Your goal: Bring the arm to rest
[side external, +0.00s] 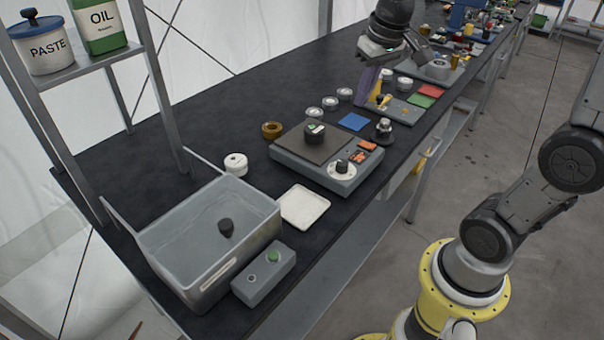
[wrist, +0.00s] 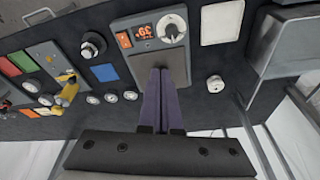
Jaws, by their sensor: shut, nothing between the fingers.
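My gripper (side external: 364,98) hangs over the dark bench in the side external view, near the far end of the work area. Its purple fingers are together with nothing between them. They point down and appear above the bench top. In the wrist view my gripper (wrist: 160,72) shows as two purple fingers side by side, in line with the brown plate of the hotplate unit (wrist: 148,30). The same hotplate unit (side external: 335,182) stands nearer in the side external view, with a small dark, green-marked jar (side external: 315,128) on its plate.
A grey open tub (side external: 170,235) holds a dark knobbed thing (side external: 225,227). Near it are a green-button box (side external: 264,277), a white tray (side external: 304,206) and a white round piece (side external: 236,163). Coloured squares and small dishes lie near the gripper. A metal shelf (side external: 78,66) rises at left.

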